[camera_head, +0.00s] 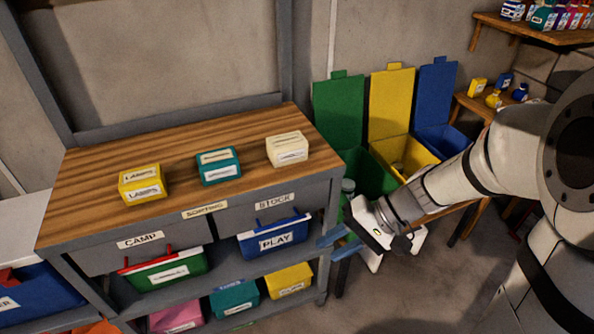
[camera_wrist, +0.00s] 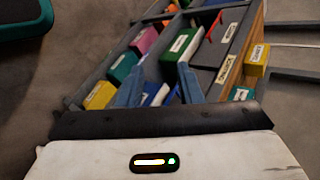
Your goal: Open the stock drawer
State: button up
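The wooden-topped workbench (camera_head: 85,190) has two grey drawer fronts under its top. The right drawer (camera_head: 240,219) has a white label (camera_head: 274,200) that reads like STOCK or BLOCK; the letters are too blurred to be sure. It looks closed, flush with the bench front. In the wrist view, the spread fingers (camera_wrist: 160,86) point towards the bench.
Yellow, teal and cream boxes stand on the bench top. A blue PLAY bin (camera_head: 275,240) and a green bin (camera_head: 165,272) sit below the drawers, with several more bins lower down. Green, yellow and blue lidded bins (camera_head: 390,105) stand open to the right. The floor in front is clear.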

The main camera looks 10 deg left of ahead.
jog(key=w+a+f+m+t+y+b, duration=0.2)
jog(key=w+a+f+y+b, duration=0.3)
jog(key=w+f, duration=0.3)
jog(key=m+t+y+b, duration=0.1)
jog(key=m+t+y, duration=0.1)
jog(key=t, duration=0.2)
send_near(282, 222)
jog(key=a, duration=0.2)
jog(key=shift+m, duration=0.3)
jog(key=x, duration=0.8)
jog(key=shift+w+d+f, duration=0.1)
jog(key=shift+w+f, duration=0.15)
jog(key=shift+f, duration=0.15)
jog(key=shift+c, duration=0.4)
grip_shut()
